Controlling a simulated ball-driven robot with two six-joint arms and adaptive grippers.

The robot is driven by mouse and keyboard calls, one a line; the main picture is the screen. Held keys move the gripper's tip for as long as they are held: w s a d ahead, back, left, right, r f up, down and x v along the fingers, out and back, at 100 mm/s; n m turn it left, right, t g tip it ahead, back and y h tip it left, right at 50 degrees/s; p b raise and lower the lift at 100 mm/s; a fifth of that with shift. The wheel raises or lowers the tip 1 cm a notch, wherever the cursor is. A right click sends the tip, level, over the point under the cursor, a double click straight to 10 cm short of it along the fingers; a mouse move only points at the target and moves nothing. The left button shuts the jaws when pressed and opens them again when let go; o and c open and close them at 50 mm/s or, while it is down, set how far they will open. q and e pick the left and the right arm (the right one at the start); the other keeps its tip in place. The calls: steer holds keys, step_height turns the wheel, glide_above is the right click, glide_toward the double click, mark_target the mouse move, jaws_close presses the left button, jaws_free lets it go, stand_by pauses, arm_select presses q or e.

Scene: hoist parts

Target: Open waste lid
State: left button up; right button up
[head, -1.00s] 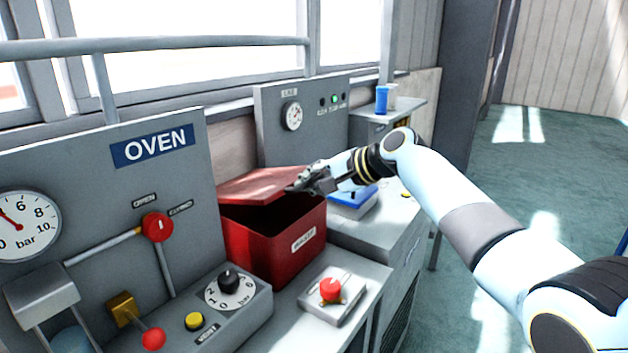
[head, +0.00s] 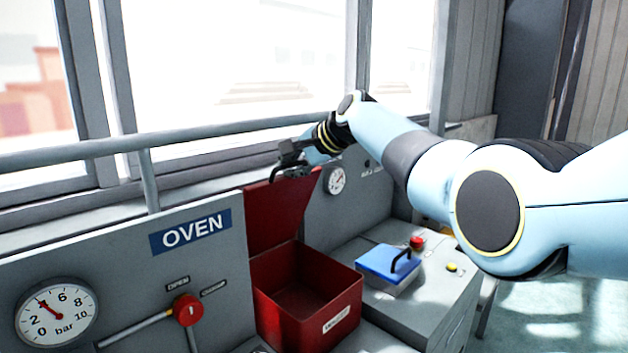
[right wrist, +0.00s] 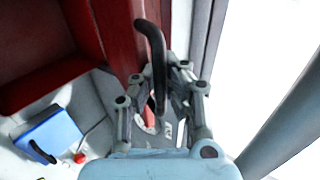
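The red waste bin (head: 320,304) stands right of the oven panel, with its labelled front facing me. Its red lid (head: 280,213) stands nearly upright at the back, leaving the bin's inside visible and apparently empty. My right gripper (head: 291,167) is at the lid's top edge. In the right wrist view, the lid's black curved handle (right wrist: 152,48) lies between the fingers of my right gripper (right wrist: 160,76), which look closed on it. The red lid also shows there (right wrist: 112,35). My left gripper is out of view.
The oven panel (head: 120,260) with a gauge and a red knob is at left. A grey rail (head: 200,137) and windows run behind. A blue-lidded box (head: 390,263) with a black handle sits right of the bin, near a red button (head: 417,242).

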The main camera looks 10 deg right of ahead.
steer(key=shift+o, duration=1.1)
steer(key=shift+s+f, duration=0.1)
steer(key=shift+s, duration=0.2)
steer(key=shift+o, duration=1.4)
steer(key=shift+v, duration=0.9)
steer(key=shift+w+a+f, duration=0.25)
steer(key=shift+a+f, duration=0.2)
steer(key=shift+a, duration=0.2)
steer(key=shift+d, duration=0.2)
steer(key=shift+s+d+r, duration=0.25)
steer(key=shift+d, duration=0.05)
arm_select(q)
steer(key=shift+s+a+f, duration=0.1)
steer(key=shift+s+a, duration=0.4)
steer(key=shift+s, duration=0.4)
arm_select(e)
steer(key=v, duration=1.1)
steer(key=shift+s, duration=0.25)
steer(key=shift+d, duration=0.1)
